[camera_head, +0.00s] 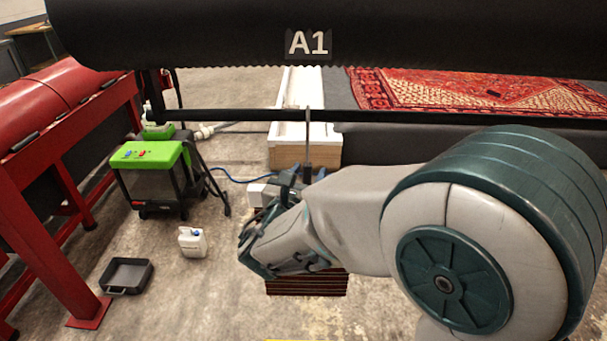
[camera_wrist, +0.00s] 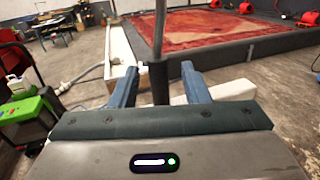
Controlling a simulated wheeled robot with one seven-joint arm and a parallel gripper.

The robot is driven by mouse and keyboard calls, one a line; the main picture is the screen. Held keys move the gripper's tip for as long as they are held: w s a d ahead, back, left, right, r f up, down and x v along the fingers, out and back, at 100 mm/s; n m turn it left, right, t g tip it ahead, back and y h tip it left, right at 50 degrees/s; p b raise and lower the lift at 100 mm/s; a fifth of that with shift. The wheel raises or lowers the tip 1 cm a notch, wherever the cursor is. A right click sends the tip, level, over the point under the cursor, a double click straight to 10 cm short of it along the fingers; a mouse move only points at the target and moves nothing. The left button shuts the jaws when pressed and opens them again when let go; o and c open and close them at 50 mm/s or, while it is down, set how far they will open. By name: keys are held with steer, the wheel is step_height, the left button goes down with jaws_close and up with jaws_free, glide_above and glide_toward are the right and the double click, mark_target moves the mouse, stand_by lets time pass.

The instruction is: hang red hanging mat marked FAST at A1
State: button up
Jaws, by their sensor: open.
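The sign A1 (camera_head: 308,43) is on a black padded beam (camera_head: 180,40) across the top of the head view. My gripper (camera_head: 300,180) is below that beam; its two blue-grey fingers (camera_wrist: 159,72) are open and apart in the wrist view. A thin upright rod with a dark lower part (camera_wrist: 159,82) shows between the fingers; I cannot tell whether they touch it. A dark red striped piece (camera_head: 308,285) shows below my gripper, partly hidden by it. It may be the mat. No FAST mark is readable.
A thin black bar (camera_head: 230,115) runs below the beam. A red frame (camera_head: 50,200) stands left, near a green-topped machine (camera_head: 150,155), a white jug (camera_head: 192,242) and a black tray (camera_head: 127,275). A patterned red rug (camera_head: 480,92) lies behind.

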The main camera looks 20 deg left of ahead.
steer(key=s+b, duration=0.2)
steer(key=s, duration=1.2)
steer(key=w+d+f+m+g+h+p, duration=0.25)
steer(key=d+m+g+h, duration=0.7)
steer(key=d, duration=0.85)
steer(key=s+d+f+m+g+y, duration=0.1)
steer(key=d+m+y, duration=0.4)
steer(key=m, duration=0.8)
steer(key=s+d+f+m+g+y, duration=0.2)
steer(key=s+d+m+g+y, duration=0.2)
steer(key=m, duration=0.9)
steer(key=shift+s+d+g+y+p, duration=0.35)
steer(key=shift+s+d+y+p, duration=0.1)
steer(key=shift+s+d+y, duration=0.5)
steer(key=shift+s, duration=0.1)
